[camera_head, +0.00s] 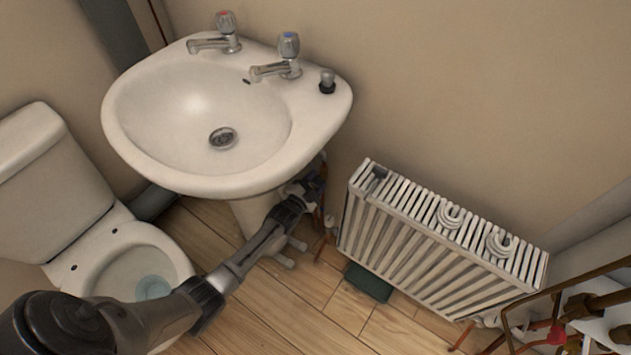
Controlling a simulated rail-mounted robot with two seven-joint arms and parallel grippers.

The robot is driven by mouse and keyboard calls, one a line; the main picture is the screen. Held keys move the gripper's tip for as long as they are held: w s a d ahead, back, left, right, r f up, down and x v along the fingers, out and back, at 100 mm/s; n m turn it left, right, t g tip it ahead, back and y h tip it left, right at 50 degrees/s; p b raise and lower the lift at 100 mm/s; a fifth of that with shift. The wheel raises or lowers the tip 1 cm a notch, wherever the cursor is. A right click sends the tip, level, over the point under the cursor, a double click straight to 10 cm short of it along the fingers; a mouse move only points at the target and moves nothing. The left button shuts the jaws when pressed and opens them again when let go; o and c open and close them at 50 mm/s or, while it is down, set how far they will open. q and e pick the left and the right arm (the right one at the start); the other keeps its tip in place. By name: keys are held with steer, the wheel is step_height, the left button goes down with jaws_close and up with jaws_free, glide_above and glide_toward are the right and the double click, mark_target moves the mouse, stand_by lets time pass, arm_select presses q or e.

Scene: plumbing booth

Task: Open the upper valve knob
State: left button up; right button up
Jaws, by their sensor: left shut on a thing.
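My left arm reaches in from the lower left, across the toilet and floor. My left gripper (312,184) is just below the right rim of the basin, at the copper pipes beside the radiator. It is shut on what appears to be the upper valve knob, which the gripper and basin rim hide almost wholly. The knob's turn cannot be made out. A small fitting (329,221) shows on the pipe lower down, below the gripper. My right gripper is not in view.
The white basin (150,75) overhangs the gripper closely. A white radiator (430,245) stands to the right, with a dark green box (368,283) on the floor by it. A toilet (50,180) is at left.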

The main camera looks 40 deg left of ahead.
arm_select(q)
steer(key=n+p, duration=0.1)
steer(key=n, duration=0.2)
steer(key=shift+r+p, duration=0.1)
steer(key=shift+p, duration=0.25)
steer(key=n+p, duration=0.1)
steer(key=n, duration=0.3)
steer(key=shift+n, duration=0.3)
steer(key=n, duration=0.4)
steer(key=shift+n+p, duration=0.3)
steer(key=shift+n, duration=2.5)
steer(key=o, duration=0.9)
